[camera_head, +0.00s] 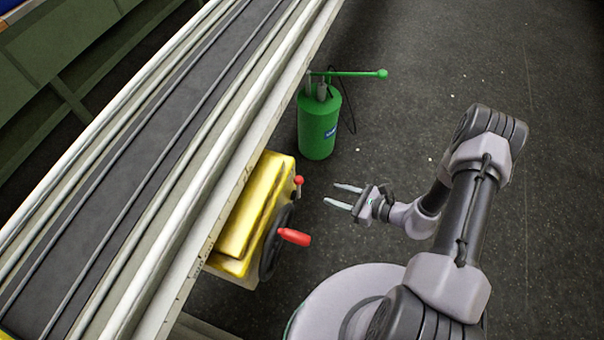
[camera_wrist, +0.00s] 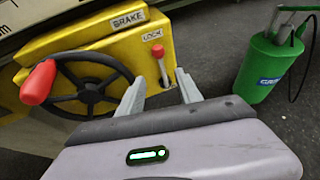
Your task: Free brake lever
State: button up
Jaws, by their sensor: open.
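The brake lever is a short metal stick with a red knob (camera_wrist: 157,51), set in a slot by the "LOCK" label on the yellow brake box (camera_wrist: 88,41). In the head view the red knob (camera_head: 299,180) stands at the box's right side. My gripper (camera_head: 341,194) is open and empty, to the right of the lever and apart from it. In the wrist view my gripper's two fingers (camera_wrist: 160,84) point toward the box, with the lever beyond and between their tips. A black handwheel (camera_wrist: 90,85) with a red handle (camera_wrist: 39,82) is on the box's front.
A green canister (camera_head: 318,128) with a pump handle (camera_head: 355,73) stands on the floor behind the box. A long rail-edged conveyor (camera_head: 140,135) runs above the box on the left.

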aim_at(299, 188)
jog(key=b+x, duration=0.3)
jog(key=x, duration=1)
jog(key=shift+w+a+f+b, duration=0.15)
jog(key=shift+b, duration=0.25)
jog(key=shift+c, duration=0.2)
grip_shut()
